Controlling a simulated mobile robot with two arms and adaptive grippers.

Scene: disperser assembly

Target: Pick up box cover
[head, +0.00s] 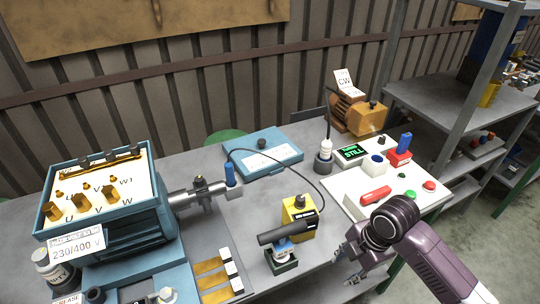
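A flat blue cover (277,161) with a black knob on top lies on the grey table behind the middle, and I take it to be the box cover. A blue motor (140,232) stands at the left with its terminal box open on top, showing brass terminals marked U, V and W. My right gripper (346,267) is at the front right by the table edge, in front of the cover and well apart from it. Its fingers look spread, with nothing between them. My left gripper is not in view.
A yellow device (299,217) and a black cylindrical tool (283,233) stand between my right gripper and the cover. A black cable crosses by the cover's right side. A white control panel (431,181) with buttons is at the right. A small brown motor (349,112) stands behind.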

